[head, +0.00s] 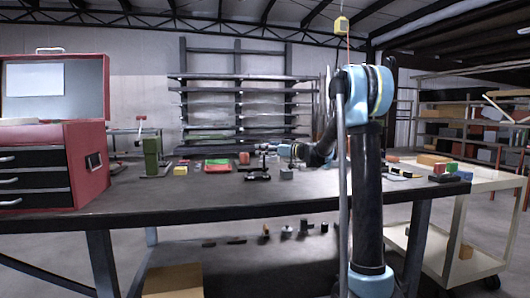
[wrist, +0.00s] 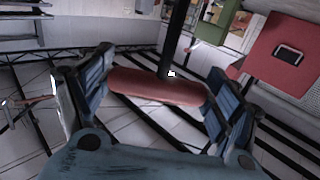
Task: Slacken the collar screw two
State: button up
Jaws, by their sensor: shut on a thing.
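In the wrist view my gripper (wrist: 158,92) is shut on a red rounded handle (wrist: 150,88). The handle lies crosswise between the two blue-grey fingers, and a dark shaft (wrist: 176,40) runs away from its middle. In the head view my gripper (head: 264,149) is small, low over the middle of the workbench, and the handle is hard to make out. A small black fixture (head: 258,177) stands on the bench just below it. I cannot pick out collar screw two in either view; it is too small or hidden.
The dark workbench (head: 150,213) carries a red toolbox (head: 88,160) at left, a green upright device (head: 151,158), a yellow block (head: 180,170), a red-and-green tray (head: 217,166) and a grey block (head: 286,173). A cream cart (head: 487,183) stands at right. The bench front is clear.

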jog(key=shift+n+g+y, duration=0.3)
jog(key=shift+n+g, duration=0.2)
jog(key=shift+g, duration=0.2)
jog(key=shift+w+g, duration=0.1)
jog(key=shift+g, duration=0.2)
jog(key=shift+n+g+y, duration=0.3)
jog(key=shift+n+g, duration=0.6)
jog(key=shift+g, duration=0.2)
jog(key=shift+n+g, duration=0.9)
jog(key=shift+g, duration=0.5)
jog(key=shift+m+t, duration=0.3)
jog(key=shift+t, duration=0.2)
jog(key=shift+r, duration=2.7)
